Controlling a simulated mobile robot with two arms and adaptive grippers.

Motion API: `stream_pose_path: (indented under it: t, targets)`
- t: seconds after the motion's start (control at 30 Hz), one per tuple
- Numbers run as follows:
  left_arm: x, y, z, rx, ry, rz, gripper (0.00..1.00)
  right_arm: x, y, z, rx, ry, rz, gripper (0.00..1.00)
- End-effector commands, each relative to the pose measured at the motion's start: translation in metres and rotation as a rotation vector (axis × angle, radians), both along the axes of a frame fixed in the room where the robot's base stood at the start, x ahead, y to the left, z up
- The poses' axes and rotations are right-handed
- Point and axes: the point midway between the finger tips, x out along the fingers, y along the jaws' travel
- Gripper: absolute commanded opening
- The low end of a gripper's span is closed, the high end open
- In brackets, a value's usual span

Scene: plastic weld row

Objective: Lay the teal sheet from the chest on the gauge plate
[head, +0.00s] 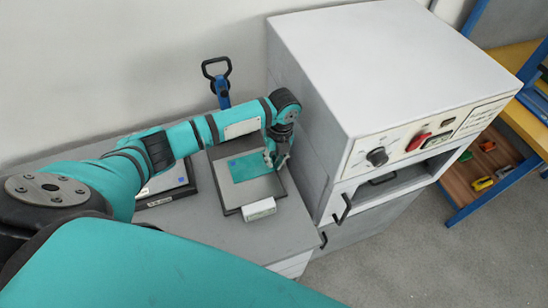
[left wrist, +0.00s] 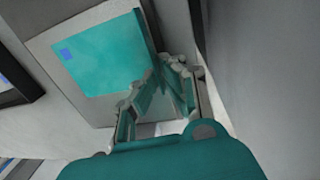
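The teal sheet (head: 246,165) lies flat on the gauge plate (head: 228,192), a grey plate with dark edges on the bench. It also shows in the left wrist view (left wrist: 100,58), with a small blue square near one corner. My left gripper (head: 276,162) points down at the sheet's right end, close to its edge. Whether the tips touch the sheet I cannot tell. My right gripper is in neither view.
A large pale machine (head: 400,75) with a knob and red switch stands close right of the plate. A second dark-edged tray (head: 170,182) lies left, partly behind my arm. A blue tool with a black handle (head: 218,82) stands by the wall. A blue rack (head: 490,165) is far right.

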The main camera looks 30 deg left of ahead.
Motion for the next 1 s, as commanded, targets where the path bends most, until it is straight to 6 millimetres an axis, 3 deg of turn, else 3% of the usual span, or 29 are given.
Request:
stream_pose_path:
  t: [0.23,0.47,0.77,1.0]
  targets:
    - [0.0,0.0,-0.001,-0.001,-0.001,0.0,0.0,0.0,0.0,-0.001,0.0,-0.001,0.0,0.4]
    - [0.0,0.0,-0.001,-0.001,-0.001,0.0,0.29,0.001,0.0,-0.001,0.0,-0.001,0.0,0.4]
    - [0.001,0.0,0.002,0.0,-0.001,0.0,0.29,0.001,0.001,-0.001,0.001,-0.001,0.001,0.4]
    - [0.005,-0.003,0.038,-0.002,-0.006,-0.001,0.29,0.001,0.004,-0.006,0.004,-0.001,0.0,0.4]
